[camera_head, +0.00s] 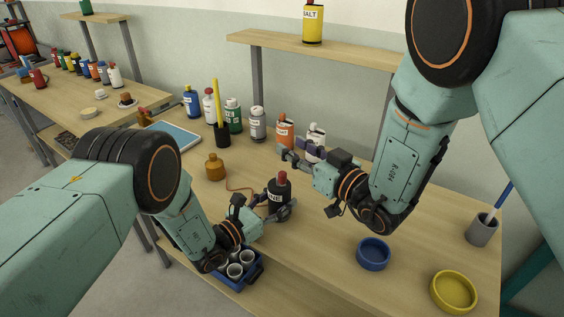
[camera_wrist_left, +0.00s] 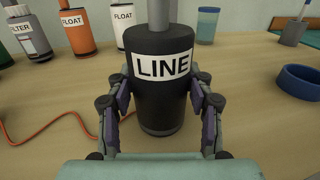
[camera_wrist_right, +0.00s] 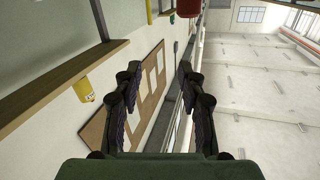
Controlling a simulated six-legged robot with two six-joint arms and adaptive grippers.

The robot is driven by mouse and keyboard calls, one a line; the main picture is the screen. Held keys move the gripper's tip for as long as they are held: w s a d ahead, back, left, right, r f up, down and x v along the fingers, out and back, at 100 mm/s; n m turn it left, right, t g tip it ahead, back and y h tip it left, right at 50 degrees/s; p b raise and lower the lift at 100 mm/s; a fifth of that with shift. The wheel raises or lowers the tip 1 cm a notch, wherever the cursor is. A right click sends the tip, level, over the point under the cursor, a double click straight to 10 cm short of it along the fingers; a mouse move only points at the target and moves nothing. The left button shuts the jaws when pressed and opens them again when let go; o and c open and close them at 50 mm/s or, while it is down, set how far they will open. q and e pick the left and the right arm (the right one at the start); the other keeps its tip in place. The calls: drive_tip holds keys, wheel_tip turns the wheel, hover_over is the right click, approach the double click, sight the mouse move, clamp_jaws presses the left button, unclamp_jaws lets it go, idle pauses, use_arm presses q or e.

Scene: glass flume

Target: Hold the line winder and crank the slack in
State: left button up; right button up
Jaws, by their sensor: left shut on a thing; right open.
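The line winder (camera_head: 279,197) is a black cylinder with a white LINE label and a dark red knob (camera_head: 282,177) on top. It stands upright on the wooden table. In the left wrist view the winder (camera_wrist_left: 159,95) sits between the fingers of my left gripper (camera_wrist_left: 162,120), which is shut on its lower body. My left gripper (camera_head: 274,217) comes in from the lower left in the head view. My right gripper (camera_head: 291,152) is open and empty above the table, up and to the right of the winder. A red knob-like shape (camera_wrist_right: 188,8) shows at the top of the right wrist view.
An orange cord (camera_head: 238,188) lies left of the winder, near a brown bottle (camera_head: 215,168). Several labelled bottles line the back. A blue dish (camera_head: 373,253) and yellow dish (camera_head: 454,291) lie at right.

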drive_tip(key=w+d+f+n+g+y, duration=0.1)
drive_tip(key=d+f+n+g+y, duration=0.15)
drive_tip(key=d+f, duration=0.3)
drive_tip(key=n+g+y, duration=0.4)
drive_tip(key=n+g, duration=0.2)
drive_tip(key=g, duration=0.1)
approach(282, 172)
drive_tip(key=x, duration=0.6)
drive_tip(key=f+x, duration=0.1)
drive_tip(key=x, duration=0.2)
drive_tip(key=shift+a, duration=0.45)
clamp_jaws()
